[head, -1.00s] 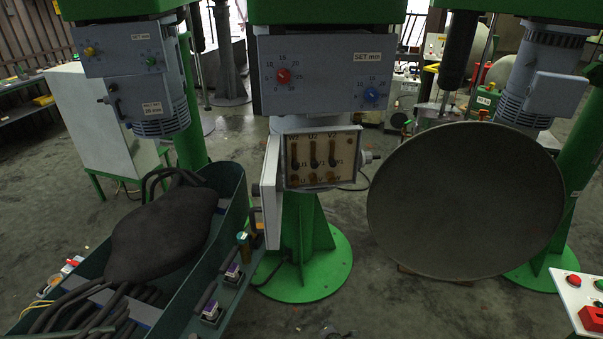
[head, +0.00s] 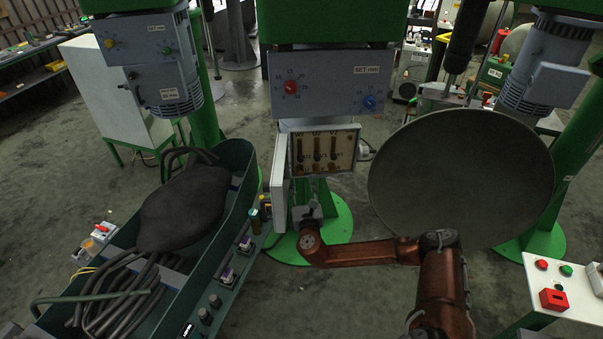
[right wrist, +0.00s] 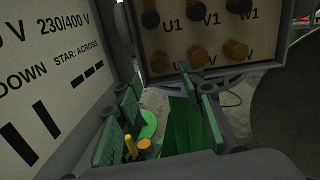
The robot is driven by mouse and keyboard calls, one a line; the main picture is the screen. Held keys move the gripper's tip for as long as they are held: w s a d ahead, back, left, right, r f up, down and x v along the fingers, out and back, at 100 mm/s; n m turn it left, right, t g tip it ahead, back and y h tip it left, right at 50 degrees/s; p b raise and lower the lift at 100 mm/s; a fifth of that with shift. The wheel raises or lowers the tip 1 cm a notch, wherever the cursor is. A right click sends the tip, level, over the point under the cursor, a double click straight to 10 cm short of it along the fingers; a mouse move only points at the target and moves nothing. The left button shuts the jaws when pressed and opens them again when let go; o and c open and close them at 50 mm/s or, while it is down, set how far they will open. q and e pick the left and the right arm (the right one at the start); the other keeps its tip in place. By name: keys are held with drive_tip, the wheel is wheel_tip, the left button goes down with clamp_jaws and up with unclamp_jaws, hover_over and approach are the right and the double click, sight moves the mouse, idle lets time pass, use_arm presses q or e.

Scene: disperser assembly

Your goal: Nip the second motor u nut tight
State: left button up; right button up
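The open terminal box (head: 355,150) of the middle motor faces me, with rows of studs on its pale plate. In the right wrist view, the plate (right wrist: 215,32) carries dark nuts under the upper row. Below them are brass nuts, the leftmost (right wrist: 159,65) beside a partly hidden U mark, then the V nut (right wrist: 197,56) and one more. My right gripper (head: 310,205) is just below the box; its fingers (right wrist: 165,112) look spread apart with nothing between them, clear of the nuts. My left gripper is out of view.
The box's open lid (head: 279,185) stands at the left with printed voltage text (right wrist: 45,65). A large grey disc (head: 460,180) is at the right. A green trough (head: 235,185) with a dark sack and cables is at the left. A white control panel (head: 555,280) is at lower right.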

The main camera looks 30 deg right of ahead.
sight(301, 173)
drive_tip(key=shift+p+x, duration=0.35)
drive_tip(key=shift+x, duration=2.2)
drive_tip(key=shift+c, duration=0.7)
clamp_jaws()
